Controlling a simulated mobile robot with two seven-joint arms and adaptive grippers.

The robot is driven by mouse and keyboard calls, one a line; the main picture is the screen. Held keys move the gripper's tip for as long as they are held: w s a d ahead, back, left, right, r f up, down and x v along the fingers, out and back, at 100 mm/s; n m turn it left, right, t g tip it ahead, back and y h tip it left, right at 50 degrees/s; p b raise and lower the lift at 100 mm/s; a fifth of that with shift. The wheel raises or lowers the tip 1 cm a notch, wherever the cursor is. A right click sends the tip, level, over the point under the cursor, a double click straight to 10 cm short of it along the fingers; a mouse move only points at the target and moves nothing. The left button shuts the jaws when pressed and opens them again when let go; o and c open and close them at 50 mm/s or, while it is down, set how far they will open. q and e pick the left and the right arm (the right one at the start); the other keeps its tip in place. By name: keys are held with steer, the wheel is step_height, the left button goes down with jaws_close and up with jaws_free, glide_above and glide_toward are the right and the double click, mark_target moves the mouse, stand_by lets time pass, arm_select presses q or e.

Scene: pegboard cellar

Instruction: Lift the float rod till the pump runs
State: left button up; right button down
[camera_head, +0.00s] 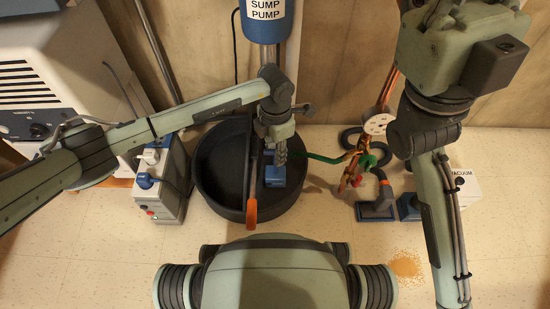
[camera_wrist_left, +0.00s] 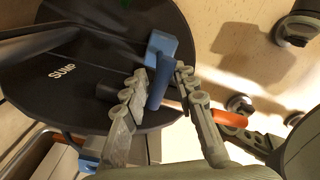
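The blue motor labelled SUMP PUMP (camera_head: 265,22) stands at the top of the head view, over a round black sump basin (camera_head: 206,190). A dark rod with an orange end (camera_head: 251,211) lies across the basin's near rim; I take it as the float rod. The orange end also shows in the left wrist view (camera_wrist_left: 230,118), partly behind a finger. My left gripper (camera_head: 279,158) is above the basin, right of the rod. In the left wrist view its fingers (camera_wrist_left: 162,82) are apart, with a blue post (camera_wrist_left: 160,88) between them; contact is unclear. A blue block (camera_head: 275,176) is beneath.
A pale power box (camera_head: 158,190) with plugs and a small green light is left of the basin. Copper pipes and a gauge (camera_head: 377,123), a green hose (camera_head: 325,158) and a VACUUM box (camera_head: 464,188) are right. A brown spill (camera_head: 406,265) marks the floor.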

arm_select(q)
steer(key=shift+c, duration=1.3)
steer(key=shift+r, duration=0.2)
steer(key=shift+r+p, duration=1.3)
steer(key=shift+r, duration=0.25)
steer(key=o, duration=0.7)
steer(key=shift+o, duration=0.2)
steer(key=shift+r+p, duration=2.55)
steer(key=shift+r, duration=0.95)
